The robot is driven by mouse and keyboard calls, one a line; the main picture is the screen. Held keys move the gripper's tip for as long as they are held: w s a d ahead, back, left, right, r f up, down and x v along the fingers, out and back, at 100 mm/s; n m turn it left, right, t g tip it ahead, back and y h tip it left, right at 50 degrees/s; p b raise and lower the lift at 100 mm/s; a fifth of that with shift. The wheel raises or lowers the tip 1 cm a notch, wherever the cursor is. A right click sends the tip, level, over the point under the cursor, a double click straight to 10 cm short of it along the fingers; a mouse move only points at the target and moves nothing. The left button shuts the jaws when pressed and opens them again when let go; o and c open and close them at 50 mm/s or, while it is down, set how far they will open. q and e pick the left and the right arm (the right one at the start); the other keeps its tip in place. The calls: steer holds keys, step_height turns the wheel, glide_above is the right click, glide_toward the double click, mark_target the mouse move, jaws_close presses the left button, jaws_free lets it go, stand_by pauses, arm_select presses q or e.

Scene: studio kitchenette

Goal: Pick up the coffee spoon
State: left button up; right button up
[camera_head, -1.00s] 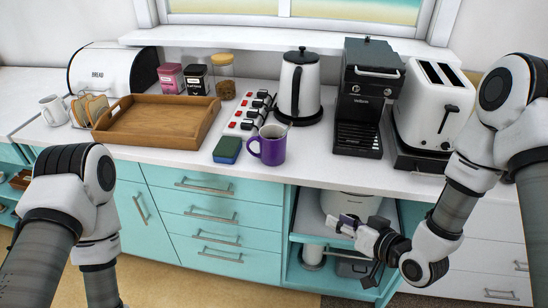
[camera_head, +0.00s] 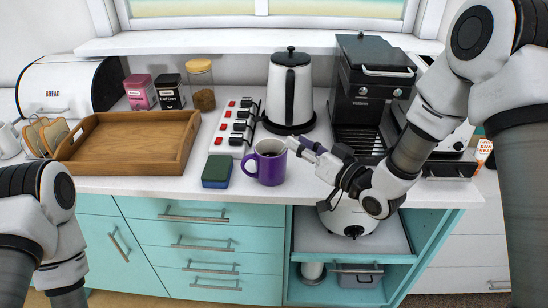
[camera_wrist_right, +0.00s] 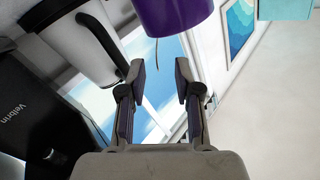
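The purple mug (camera_head: 270,164) stands upright near the counter's front edge with dark liquid in it. In the right wrist view the mug (camera_wrist_right: 172,14) is at the top, just beyond the fingers. A thin dark curved line (camera_wrist_right: 157,43) by the mug, in line with the finger gap, may be the coffee spoon's handle. The bowl of the spoon cannot be made out. My right gripper (camera_head: 305,148) is just right of the mug, above the counter edge; in its wrist view the fingers (camera_wrist_right: 161,80) are apart with nothing held. My left gripper is out of view.
A blue-green sponge (camera_head: 217,171) lies left of the mug, and a power strip (camera_head: 237,127) behind it. A kettle (camera_head: 290,88), coffee machine (camera_head: 366,95) and wooden tray (camera_head: 130,145) also stand on the counter. Below is an open shelf with a white appliance (camera_head: 350,218).

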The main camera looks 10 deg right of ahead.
steer(key=x, duration=0.4)
steer(key=shift+d+f, duration=0.1)
steer(key=shift+f, duration=0.2)
steer(key=shift+s+d+r, duration=0.1)
steer(key=shift+s, duration=0.1)
steer(key=shift+c, duration=1.4)
jaws_close()
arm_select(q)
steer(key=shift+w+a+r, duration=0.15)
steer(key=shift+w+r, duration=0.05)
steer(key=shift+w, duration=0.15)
arm_select(e)
steer(key=shift+w, duration=0.15)
